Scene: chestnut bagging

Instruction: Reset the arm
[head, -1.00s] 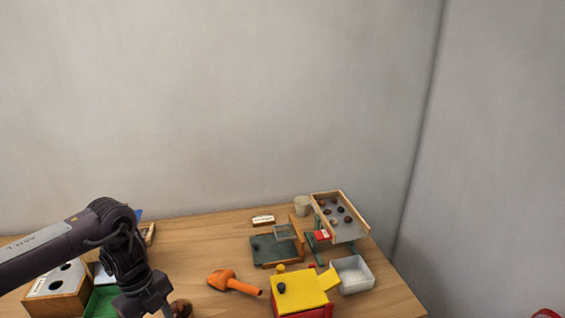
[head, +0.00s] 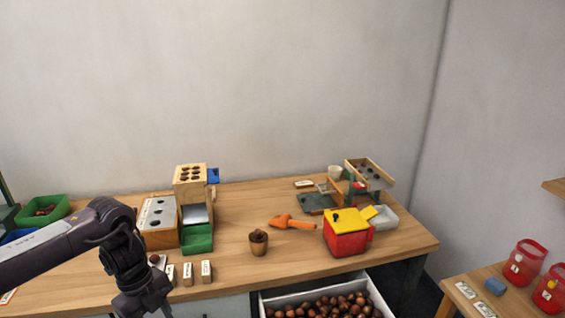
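My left arm comes in from the left in the head view, bent down at the elbow. Its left gripper (head: 145,303) hangs over the front edge of the table, pointing down. The fingers are small, dark and partly cut off by the bottom of the picture, so I cannot tell if they are open or shut. No object shows clearly in it. My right arm and gripper are not in view.
On the wooden table (head: 230,277) stand a wooden dispenser (head: 190,174), green tray (head: 197,239), small cup of chestnuts (head: 259,244), orange scoop (head: 290,222) and red-yellow box (head: 346,238). An open drawer (head: 267,311) of chestnuts juts out below. Red baskets (head: 524,262) stand right.

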